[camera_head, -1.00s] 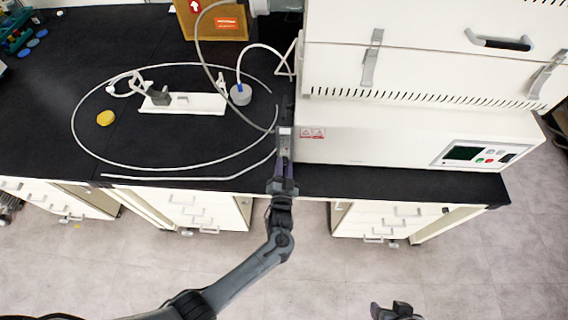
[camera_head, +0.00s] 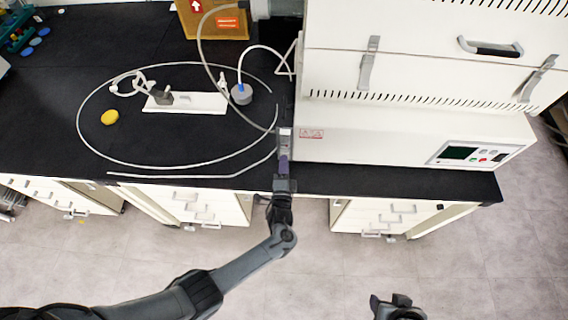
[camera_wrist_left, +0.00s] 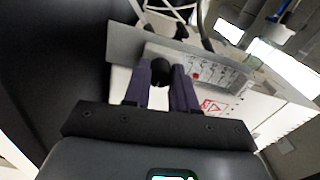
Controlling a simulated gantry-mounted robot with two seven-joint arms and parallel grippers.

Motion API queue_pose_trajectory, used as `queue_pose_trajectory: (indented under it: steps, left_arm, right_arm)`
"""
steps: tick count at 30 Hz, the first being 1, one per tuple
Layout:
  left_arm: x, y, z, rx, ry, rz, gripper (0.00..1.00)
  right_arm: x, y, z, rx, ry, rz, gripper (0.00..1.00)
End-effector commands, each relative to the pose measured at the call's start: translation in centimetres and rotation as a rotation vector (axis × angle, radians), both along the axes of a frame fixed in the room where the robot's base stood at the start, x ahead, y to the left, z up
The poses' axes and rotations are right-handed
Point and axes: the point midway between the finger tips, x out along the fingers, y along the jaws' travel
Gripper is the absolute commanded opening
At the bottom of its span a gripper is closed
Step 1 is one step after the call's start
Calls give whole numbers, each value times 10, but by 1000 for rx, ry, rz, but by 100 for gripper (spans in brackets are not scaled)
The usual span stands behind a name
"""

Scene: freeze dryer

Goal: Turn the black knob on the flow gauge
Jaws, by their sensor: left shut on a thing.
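The flow gauge (camera_wrist_left: 214,72) is a clear upright plate with a scale and a red ball, at the left side of the white freeze dryer (camera_head: 400,135). Its black knob (camera_wrist_left: 160,66) sits low on the front. My left gripper (camera_wrist_left: 164,76) is shut on the black knob, one purple finger on each side. In the head view the left gripper (camera_head: 284,164) reaches the gauge at the bench's front; the wrist hides the knob there. A dark part of my right arm (camera_head: 397,306) shows at the bottom edge; its fingers cannot be made out.
A looped white tube (camera_head: 160,167), a white stand (camera_head: 195,103), a grey round piece (camera_head: 241,95) and a yellow disc (camera_head: 110,117) lie on the black bench (camera_head: 55,120) left of the gauge. The dryer body stands close on the right. Open floor lies in front.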

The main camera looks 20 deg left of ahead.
Motion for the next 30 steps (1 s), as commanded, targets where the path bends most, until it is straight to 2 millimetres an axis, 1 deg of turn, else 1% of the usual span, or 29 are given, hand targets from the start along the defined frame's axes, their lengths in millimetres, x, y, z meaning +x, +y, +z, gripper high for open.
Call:
queue_pose_trajectory:
  steps: [6,12,29,30]
  left_arm:
    - [0,-1,1,128,42,-1,0]
    - [0,0,0,195,64,-1,0]
    - [0,0,0,225,74,0,0]
    - [0,0,0,225,74,0,29]
  right_arm:
    - [0,0,5,-1,0,1,58]
    - [0,0,6,0,0,0,58]
    - [0,2,7,8,0,-6,58]
    - [0,2,7,8,0,-6,58]
